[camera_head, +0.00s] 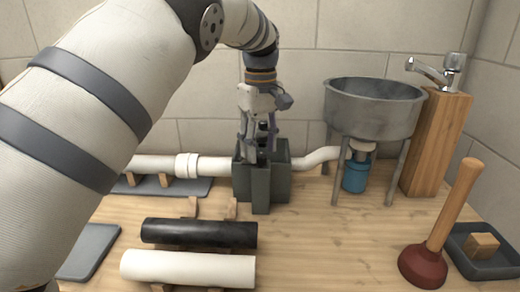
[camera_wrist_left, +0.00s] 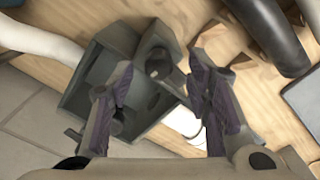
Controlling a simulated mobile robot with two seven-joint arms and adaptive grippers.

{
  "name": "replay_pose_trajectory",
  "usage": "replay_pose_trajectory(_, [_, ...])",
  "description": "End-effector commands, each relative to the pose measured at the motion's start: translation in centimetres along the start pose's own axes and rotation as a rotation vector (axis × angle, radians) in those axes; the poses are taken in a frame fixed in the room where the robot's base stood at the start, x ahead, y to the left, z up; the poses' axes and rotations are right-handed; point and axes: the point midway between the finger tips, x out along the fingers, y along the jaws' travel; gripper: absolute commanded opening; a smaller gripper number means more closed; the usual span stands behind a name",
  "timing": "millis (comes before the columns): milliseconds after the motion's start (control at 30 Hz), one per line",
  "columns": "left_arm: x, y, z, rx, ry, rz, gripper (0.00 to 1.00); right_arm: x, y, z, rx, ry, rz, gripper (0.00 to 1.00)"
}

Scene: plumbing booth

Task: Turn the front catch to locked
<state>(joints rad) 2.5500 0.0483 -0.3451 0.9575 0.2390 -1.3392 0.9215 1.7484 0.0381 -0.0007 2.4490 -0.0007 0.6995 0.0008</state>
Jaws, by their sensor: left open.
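A dark green-grey clamp box (camera_head: 262,192) stands at the middle of the table between the white pipe ends. It also fills the middle of the left wrist view (camera_wrist_left: 82,92). A dark rounded knob (camera_wrist_left: 158,67) on the box's front side looks like the front catch. Whether it is locked I cannot tell. My left gripper (camera_head: 258,138) points down over the box. In the left wrist view my left gripper (camera_wrist_left: 162,82) is open, its fingers apart on either side of the knob. I cannot tell whether they touch it. My right gripper is not in view.
A black pipe (camera_head: 198,233) and a white pipe (camera_head: 190,268) lie in front of the box. A metal basin (camera_head: 372,108) on legs and a blue cup (camera_head: 355,177) stand to its right. A plunger (camera_head: 425,265) stands front right near a dark tray (camera_head: 490,262).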

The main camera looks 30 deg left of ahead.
Motion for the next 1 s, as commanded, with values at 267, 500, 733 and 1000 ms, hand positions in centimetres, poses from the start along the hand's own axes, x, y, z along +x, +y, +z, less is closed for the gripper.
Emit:
replay_pose_trajectory(267, [1.9, 0.0, 0.0, 0.001, 0.001, 0.001, 0.45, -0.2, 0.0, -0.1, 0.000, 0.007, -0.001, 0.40])
replay_pose_trajectory(500, [1.9, 0.0, 0.0, 0.001, 0.000, 0.000, 0.27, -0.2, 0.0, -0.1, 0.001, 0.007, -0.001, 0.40])
replay_pose_trajectory(733, [1.9, 0.0, 0.0, 0.001, 0.000, 0.000, 0.00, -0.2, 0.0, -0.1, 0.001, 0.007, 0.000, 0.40])
replay_pose_trajectory(1000, [1.8, 0.0, 0.0, 0.042, 0.000, 0.000, 0.00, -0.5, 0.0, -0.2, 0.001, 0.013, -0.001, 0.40])
